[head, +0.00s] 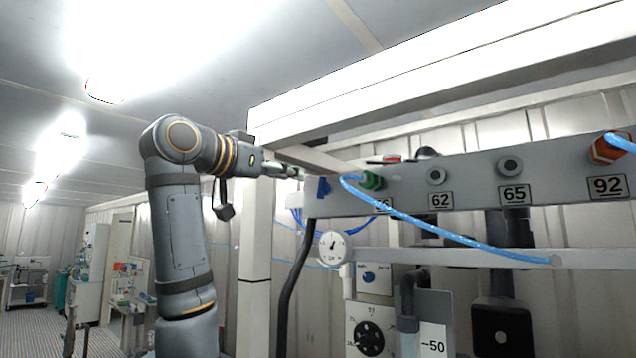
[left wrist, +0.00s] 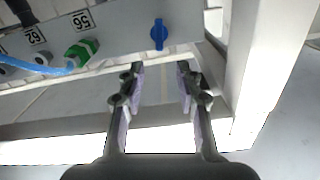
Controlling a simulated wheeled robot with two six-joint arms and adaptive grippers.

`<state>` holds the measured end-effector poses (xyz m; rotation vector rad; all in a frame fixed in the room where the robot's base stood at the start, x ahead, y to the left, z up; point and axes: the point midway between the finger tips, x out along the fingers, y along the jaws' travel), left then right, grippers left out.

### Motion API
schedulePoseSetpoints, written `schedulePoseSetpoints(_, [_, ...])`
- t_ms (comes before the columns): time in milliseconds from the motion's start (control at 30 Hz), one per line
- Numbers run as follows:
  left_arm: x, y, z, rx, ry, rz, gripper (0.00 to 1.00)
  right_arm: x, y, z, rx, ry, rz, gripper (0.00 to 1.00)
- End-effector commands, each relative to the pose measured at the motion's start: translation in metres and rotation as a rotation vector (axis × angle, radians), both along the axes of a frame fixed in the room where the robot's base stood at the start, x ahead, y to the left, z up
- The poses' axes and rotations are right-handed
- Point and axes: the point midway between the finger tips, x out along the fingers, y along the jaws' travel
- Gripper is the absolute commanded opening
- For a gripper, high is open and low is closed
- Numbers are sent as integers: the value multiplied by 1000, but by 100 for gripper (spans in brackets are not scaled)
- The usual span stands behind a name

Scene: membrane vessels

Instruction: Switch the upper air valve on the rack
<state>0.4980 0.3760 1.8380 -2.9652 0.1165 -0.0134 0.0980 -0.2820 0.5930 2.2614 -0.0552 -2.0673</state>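The upper air valve is a small blue handle (head: 324,187) at the left end of the grey rack panel (head: 460,190). It also shows in the left wrist view (left wrist: 159,34), where its handle stands in line with the gap between my fingers. My left gripper (head: 298,173) is beside the panel's left end, close to the valve. In the left wrist view my left gripper (left wrist: 160,70) is open, with nothing between its fingers, and the valve lies beyond the fingertips, apart from them. My right gripper is not in view.
A green fitting (head: 372,180) with a blue hose (head: 450,235) sits right of the valve. An orange fitting (head: 606,150) is at the far right. A white post (head: 255,260) stands left of the panel, near my left arm. A gauge (head: 332,247) hangs below.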

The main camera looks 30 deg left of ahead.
Motion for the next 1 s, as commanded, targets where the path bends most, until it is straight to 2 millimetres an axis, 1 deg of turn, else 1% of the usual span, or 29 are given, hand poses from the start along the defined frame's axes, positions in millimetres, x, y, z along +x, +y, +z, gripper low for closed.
schedulePoseSetpoints(33, [9,-1,3,0,5,-1,35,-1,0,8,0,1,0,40])
schedulePoseSetpoints(300, [66,-6,5,-1,6,-1,35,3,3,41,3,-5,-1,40])
schedulePoseSetpoints(433, [86,-7,4,-1,4,0,35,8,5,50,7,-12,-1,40])
schedulePoseSetpoints(600, [97,-8,1,0,2,0,35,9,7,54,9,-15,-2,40])
schedulePoseSetpoints(833, [98,-8,0,0,1,0,35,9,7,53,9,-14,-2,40])
schedulePoseSetpoints(867, [98,-8,0,0,1,0,32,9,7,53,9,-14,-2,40])
schedulePoseSetpoints(1000, [97,-8,0,0,1,0,13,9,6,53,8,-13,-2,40])
